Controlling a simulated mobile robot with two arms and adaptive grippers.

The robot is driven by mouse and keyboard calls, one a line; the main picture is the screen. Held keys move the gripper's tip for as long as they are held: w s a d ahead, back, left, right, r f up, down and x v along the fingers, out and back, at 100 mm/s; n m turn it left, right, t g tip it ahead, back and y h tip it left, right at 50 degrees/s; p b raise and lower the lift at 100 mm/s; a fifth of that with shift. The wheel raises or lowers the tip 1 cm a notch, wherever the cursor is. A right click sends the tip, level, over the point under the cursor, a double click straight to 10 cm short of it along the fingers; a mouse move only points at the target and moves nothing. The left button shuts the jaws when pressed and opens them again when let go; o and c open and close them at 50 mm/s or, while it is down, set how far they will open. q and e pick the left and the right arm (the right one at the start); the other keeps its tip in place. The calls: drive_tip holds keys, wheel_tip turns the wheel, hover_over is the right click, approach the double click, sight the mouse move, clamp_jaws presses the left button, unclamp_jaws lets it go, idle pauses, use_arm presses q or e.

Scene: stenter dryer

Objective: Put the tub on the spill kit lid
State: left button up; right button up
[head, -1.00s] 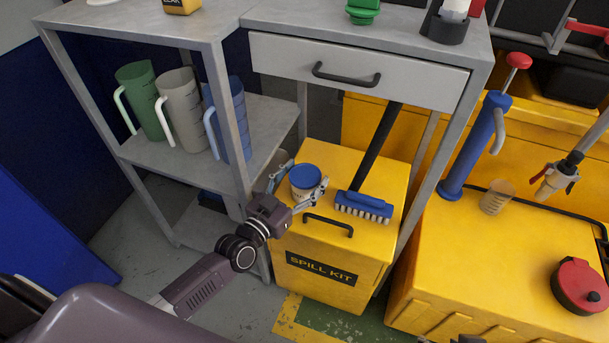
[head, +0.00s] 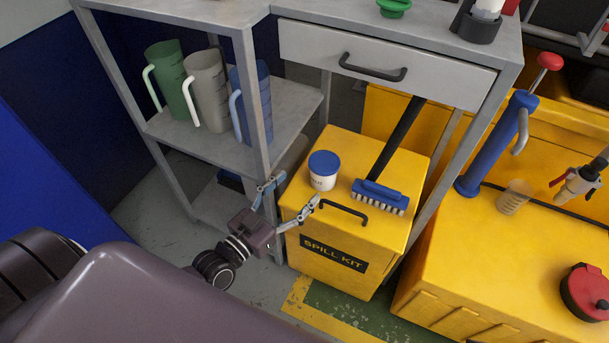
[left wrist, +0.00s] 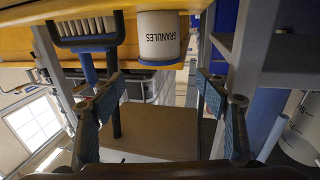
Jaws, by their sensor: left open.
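The tub (head: 323,171) is white with a blue lid and stands upright on the yellow spill kit lid (head: 343,155), near its left side. In the left wrist view the tub (left wrist: 158,37) reads "GRANULES" and is apart from my fingers. My left gripper (head: 290,200) is open and empty, in front of and to the left of the tub, by the front left edge of the spill kit. Its two open fingers also show in the left wrist view (left wrist: 165,115). My right gripper is not in view.
A black handle (head: 343,212) is at the lid's front. A grey shelf with jugs (head: 207,92) stands left, its post (head: 256,120) close to my left gripper.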

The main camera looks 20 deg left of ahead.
use_arm(q)
drive_tip(key=s+d+f+m+g, duration=0.2)
drive_tip(key=s+d+f+g, duration=0.4)
drive_tip(key=d, duration=0.3)
drive_tip(key=s+a+n+g+y, duration=0.1)
drive_tip(key=s+a+g+y, duration=0.1)
drive_tip(key=s+a+g, duration=0.2)
drive_tip(key=s+a+n+g+y, duration=0.2)
drive_tip(key=s+a+g, duration=0.1)
drive_tip(key=s, duration=0.7)
drive_tip(key=shift+s+a+g, duration=0.2)
drive_tip(key=shift+a+g, duration=0.2)
drive_tip(key=shift+a, duration=0.05)
drive_tip(key=shift+f, duration=0.1)
